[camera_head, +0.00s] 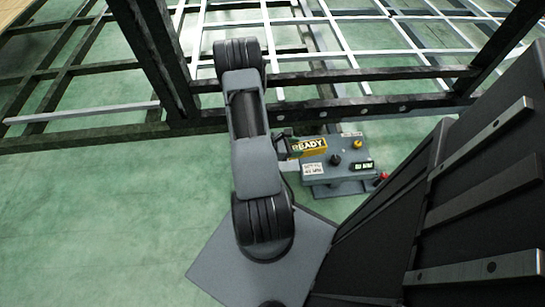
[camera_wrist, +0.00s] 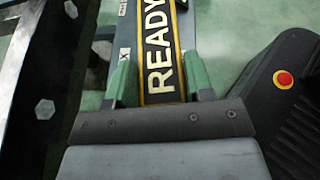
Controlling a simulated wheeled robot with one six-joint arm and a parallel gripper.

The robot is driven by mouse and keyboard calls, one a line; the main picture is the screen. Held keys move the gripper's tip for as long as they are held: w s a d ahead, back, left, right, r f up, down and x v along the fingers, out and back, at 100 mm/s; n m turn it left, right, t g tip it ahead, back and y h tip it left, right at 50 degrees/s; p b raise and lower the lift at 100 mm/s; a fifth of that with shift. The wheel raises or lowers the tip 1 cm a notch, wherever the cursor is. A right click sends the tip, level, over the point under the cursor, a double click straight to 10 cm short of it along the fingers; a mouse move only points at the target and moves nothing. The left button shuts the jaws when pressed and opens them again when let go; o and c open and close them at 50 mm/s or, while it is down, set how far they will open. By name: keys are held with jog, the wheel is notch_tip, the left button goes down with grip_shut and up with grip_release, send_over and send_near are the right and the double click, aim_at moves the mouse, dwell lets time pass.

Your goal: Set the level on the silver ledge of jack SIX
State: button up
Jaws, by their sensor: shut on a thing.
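A black bar with a yellow border and the word READY (camera_wrist: 158,50) lies between the green fingers of my gripper (camera_wrist: 160,85). My gripper is shut on it. In the head view this READY bar (camera_head: 308,147) sticks out to the right of my gripper (camera_head: 288,149), over the back left of a grey unit (camera_head: 322,181) with knobs. I cannot tell whether the bar touches that surface. No separate level or silver ledge is clearly visible.
A dark beam with bolts (camera_head: 374,108) runs behind the grey unit, and it fills the left of the wrist view (camera_wrist: 40,70). A red button (camera_wrist: 283,79) on a black body is at right. Green floor (camera_head: 90,220) is clear at left.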

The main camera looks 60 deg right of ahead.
jog(key=shift+s+a+f+m+g+y, duration=0.15)
jog(key=shift+s+f+m+g+y, duration=0.2)
jog(key=shift+s, duration=0.2)
jog(key=shift+w+f, duration=0.15)
jog(key=shift+f, duration=0.05)
jog(key=shift+m+y, duration=0.25)
jog(key=shift+m, duration=0.1)
jog(key=w+f+b, duration=0.2)
jog(key=w, duration=0.2)
jog(key=w+f+b, duration=0.1)
jog(key=w+f, duration=0.2)
jog(key=w, duration=0.1)
jog(key=w+f+b, duration=0.2)
jog(key=w+f, duration=0.1)
jog(key=w, duration=0.1)
jog(key=shift+f+b, duration=0.25)
jog(key=shift+b, duration=0.05)
jog(key=shift+w+f, duration=0.2)
jog(key=shift+f, duration=0.25)
jog(key=shift+w+f+b, duration=0.15)
jog(key=shift+f+b, duration=1.05)
jog(key=shift+f, duration=0.35)
jog(key=shift+f, duration=0.1)
jog(key=shift+f, duration=0.1)
jog(key=o, duration=1.1)
